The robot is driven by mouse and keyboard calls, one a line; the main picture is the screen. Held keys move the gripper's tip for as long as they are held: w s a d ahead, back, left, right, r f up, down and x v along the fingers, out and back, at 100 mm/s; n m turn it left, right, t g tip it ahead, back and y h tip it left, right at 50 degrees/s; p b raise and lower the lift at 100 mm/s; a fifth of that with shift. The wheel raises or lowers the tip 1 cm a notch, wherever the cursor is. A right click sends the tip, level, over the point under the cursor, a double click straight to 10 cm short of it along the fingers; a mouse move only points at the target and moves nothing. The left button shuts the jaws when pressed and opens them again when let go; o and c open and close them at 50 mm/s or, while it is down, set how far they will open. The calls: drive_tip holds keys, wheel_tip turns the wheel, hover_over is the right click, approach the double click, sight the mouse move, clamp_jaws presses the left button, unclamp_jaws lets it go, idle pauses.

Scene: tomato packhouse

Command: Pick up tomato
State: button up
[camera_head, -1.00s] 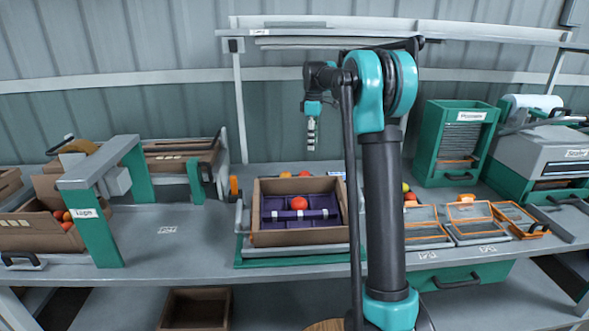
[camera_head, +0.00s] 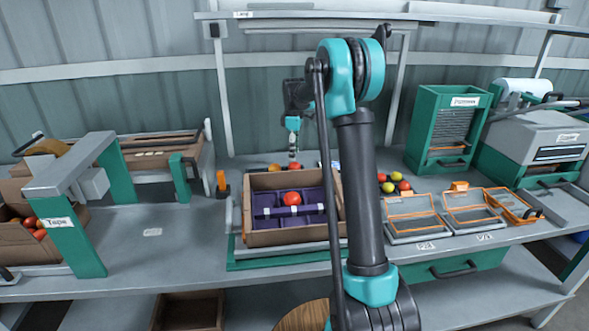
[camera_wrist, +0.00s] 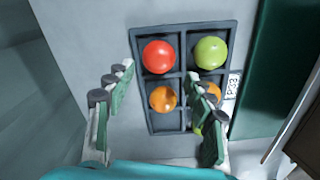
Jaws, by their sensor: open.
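In the wrist view a dark tray (camera_wrist: 181,88) with square compartments lies under my gripper (camera_wrist: 164,108). It holds a red tomato (camera_wrist: 159,57), a yellow-green tomato (camera_wrist: 211,53) and two orange tomatoes, one in the left column (camera_wrist: 163,99) and one in the right column (camera_wrist: 210,92), partly behind the right finger. A greenish tomato (camera_wrist: 197,130) is mostly hidden by that finger. The bottom left compartment looks empty. My gripper is open and empty, its fingers apart over the tray's lower part. In the head view my gripper (camera_head: 293,153) points down behind the cardboard box.
The cardboard box (camera_head: 290,239) has a purple divided insert with a red tomato (camera_head: 291,198). Several tomatoes (camera_head: 389,187) lie to its right beside orange-framed trays (camera_head: 410,207). A grey-green "Tape" stand (camera_head: 78,247) is at left. A green machine (camera_head: 437,127) stands at right.

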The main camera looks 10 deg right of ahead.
sight(295, 163)
drive_tip(key=shift+w+d+f, duration=0.1)
drive_tip(key=shift+d+f, duration=0.05)
drive_tip(key=shift+f, duration=1.4)
drive_tip(key=shift+d+f, duration=0.1)
drive_tip(key=shift+f, duration=1.45)
drive_tip(key=c, duration=0.6)
